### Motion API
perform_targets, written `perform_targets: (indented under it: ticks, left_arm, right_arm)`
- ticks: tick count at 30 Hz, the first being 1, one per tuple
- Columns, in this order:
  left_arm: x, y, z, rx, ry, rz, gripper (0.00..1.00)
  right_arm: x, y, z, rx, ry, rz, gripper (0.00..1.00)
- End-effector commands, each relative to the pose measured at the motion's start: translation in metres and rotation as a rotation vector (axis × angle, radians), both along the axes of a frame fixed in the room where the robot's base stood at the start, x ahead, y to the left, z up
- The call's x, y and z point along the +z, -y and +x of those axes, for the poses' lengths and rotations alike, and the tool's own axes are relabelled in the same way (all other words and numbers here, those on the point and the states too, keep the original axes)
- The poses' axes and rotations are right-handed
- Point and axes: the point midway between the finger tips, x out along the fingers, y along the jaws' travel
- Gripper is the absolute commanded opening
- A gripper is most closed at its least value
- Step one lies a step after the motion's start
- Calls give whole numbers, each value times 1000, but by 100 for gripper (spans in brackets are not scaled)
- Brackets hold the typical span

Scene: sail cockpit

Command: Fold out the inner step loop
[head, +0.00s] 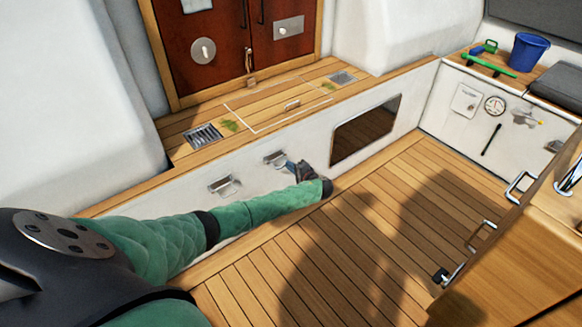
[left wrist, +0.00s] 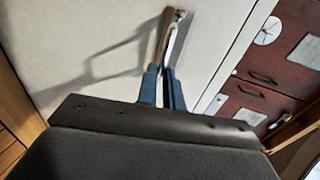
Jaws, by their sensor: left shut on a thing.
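Two metal step loops sit on the white upright face below the wooden ledge. The nearer, left one (head: 222,184) stands out from the face and nothing touches it. My left gripper (head: 290,166) is at the farther, right step loop (head: 274,157). In the left wrist view the blue fingers (left wrist: 163,78) are shut on the metal bar of this loop (left wrist: 171,38), which casts a shadow on the white face. The fingers hide part of the bar. My right gripper is in neither view.
A dark recessed panel (head: 366,130) lies right of the loops. The slatted wooden floor (head: 400,215) is clear. Red-brown doors (head: 240,40) stand above the ledge. A blue bucket (head: 529,52) and a green tool (head: 488,64) are on the far bench. A wooden table (head: 520,270) stands at right.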

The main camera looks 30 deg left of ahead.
Motion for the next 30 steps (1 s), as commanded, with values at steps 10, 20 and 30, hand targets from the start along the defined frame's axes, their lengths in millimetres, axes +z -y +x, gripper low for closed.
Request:
perform_targets:
  ticks: [10,20,30]
  left_arm:
    - [-14,2,-5,-3,-15,-7,0]
    - [-13,2,-5,-2,-15,-7,17]
    - [-11,2,-4,-2,-13,-6,17]
  right_arm:
    - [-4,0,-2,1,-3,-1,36]
    - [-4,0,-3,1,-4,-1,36]
    - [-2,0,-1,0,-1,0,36]
